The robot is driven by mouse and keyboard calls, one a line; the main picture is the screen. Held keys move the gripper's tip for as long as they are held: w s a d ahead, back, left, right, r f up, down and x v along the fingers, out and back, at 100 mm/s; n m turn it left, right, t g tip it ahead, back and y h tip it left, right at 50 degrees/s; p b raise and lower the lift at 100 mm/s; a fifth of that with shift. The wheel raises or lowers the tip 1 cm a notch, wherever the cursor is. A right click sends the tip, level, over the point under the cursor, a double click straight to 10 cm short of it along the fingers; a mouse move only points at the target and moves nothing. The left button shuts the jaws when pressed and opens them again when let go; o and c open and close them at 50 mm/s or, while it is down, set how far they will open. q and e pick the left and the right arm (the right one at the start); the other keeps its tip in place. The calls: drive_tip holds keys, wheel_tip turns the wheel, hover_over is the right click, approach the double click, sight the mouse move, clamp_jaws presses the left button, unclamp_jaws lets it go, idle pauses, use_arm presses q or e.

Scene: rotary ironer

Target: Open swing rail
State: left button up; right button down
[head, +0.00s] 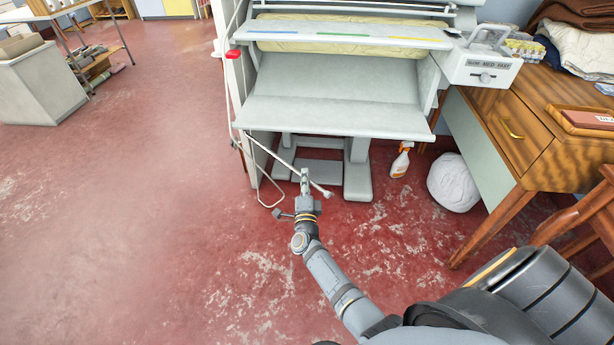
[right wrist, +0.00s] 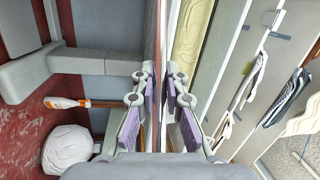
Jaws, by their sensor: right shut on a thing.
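The rotary ironer (head: 335,115) stands at the top middle of the head view. Its swing rail (head: 270,154), a thin white rod, runs from the machine's left side out toward me and ends in a pale cap just right of my gripper. My right gripper (head: 304,176) is shut on the rail near this outer end, in front of the ironer's feed shelf. In the right wrist view the purple-padded fingers (right wrist: 157,100) close on the rail, which runs upright between them. My left gripper is not in view.
A thin hose hangs at the ironer's left. The floor at left is clear.

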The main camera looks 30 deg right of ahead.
drive_tip(key=shift+a, duration=0.15)
drive_tip(key=c, duration=1.7)
unclamp_jaws()
drive_tip(key=shift+o, duration=0.2)
